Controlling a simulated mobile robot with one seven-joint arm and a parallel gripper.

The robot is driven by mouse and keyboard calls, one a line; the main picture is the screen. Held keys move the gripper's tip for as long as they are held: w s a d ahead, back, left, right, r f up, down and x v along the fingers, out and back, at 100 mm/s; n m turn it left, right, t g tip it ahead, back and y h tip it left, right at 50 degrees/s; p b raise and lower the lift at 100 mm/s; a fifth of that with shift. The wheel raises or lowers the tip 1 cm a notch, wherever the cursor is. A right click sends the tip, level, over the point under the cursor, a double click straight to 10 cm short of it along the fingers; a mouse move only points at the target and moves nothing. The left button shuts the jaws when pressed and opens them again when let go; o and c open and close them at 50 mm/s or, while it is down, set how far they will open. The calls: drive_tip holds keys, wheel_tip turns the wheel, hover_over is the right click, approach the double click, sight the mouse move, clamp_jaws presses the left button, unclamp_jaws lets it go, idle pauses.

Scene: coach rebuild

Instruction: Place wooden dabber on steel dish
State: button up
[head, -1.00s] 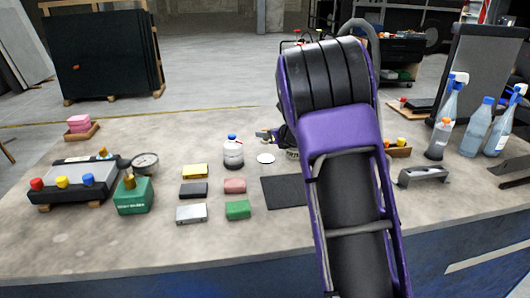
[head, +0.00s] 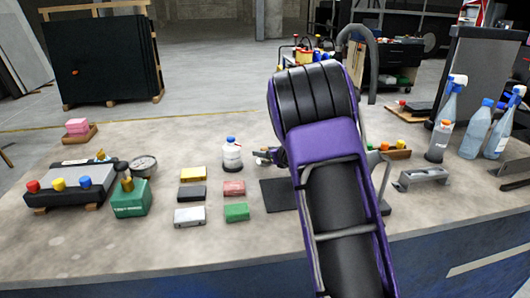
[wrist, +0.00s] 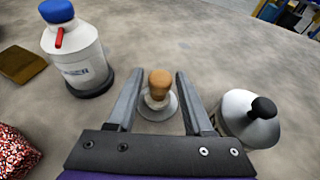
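The wooden dabber (wrist: 160,79) shows in the wrist view, upright, with a brown rounded wooden top and a paler lower part. The steel dish (wrist: 173,109) is a round grey disc directly below it. The dabber appears to stand on the dish, though its contact is partly hidden by its own body. My gripper (wrist: 158,75) is open, one finger on each side of the dabber, with a visible gap at both sides. In the head view my gripper (head: 266,154) is small beside my purple arm, and the dish and dabber cannot be made out there.
A white bottle with a blue cap (head: 232,155) stands close left of my gripper. A white pot with a black knob (wrist: 249,118) is close to the right finger. Small coloured blocks (head: 237,212) and a dark mat (head: 280,194) lie nearer. Spray bottles (head: 447,105) stand right.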

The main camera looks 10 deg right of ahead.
drive_tip(key=shift+o, duration=0.4)
drive_tip(key=shift+r, duration=0.1)
drive_tip(key=shift+r+p, duration=0.15)
drive_tip(key=shift+p, duration=0.15)
drive_tip(key=v, duration=1.2)
